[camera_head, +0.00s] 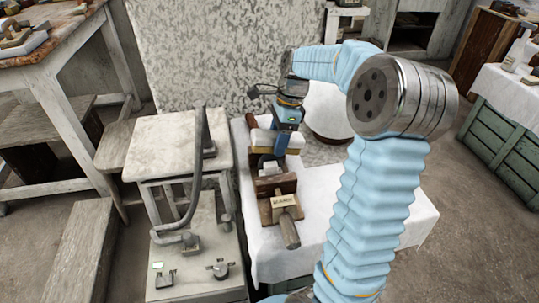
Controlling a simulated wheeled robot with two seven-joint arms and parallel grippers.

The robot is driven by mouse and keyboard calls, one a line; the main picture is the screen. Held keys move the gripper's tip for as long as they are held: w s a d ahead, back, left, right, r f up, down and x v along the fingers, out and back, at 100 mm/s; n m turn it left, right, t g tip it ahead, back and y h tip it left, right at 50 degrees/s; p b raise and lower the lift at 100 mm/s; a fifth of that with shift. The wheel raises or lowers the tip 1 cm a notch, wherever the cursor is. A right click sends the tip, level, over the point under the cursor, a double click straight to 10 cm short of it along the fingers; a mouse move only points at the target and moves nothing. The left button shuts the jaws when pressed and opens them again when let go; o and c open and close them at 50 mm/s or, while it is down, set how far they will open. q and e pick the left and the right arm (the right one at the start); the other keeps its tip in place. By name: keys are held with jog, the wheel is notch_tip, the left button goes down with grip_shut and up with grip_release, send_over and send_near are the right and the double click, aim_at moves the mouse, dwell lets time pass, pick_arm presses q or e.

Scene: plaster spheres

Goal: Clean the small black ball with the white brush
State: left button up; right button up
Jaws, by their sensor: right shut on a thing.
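My right gripper (270,146) reaches down over the white-cloth table at the centre, its blue wrist above it. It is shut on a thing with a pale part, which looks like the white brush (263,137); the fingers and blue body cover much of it. I cannot make out the small black ball; it may be hidden by the gripper or the wooden holder (279,197) just in front. My left gripper is not in view.
A large pale round form (327,108) stands behind my right arm, partly covered. A worn white stool (180,140) and a grey machine with a bent tube (193,172) stand to the left. The white cloth (268,262) is bare at the front.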

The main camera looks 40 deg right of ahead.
jog(key=shift+v, duration=1.15)
jog(key=shift+v, duration=2)
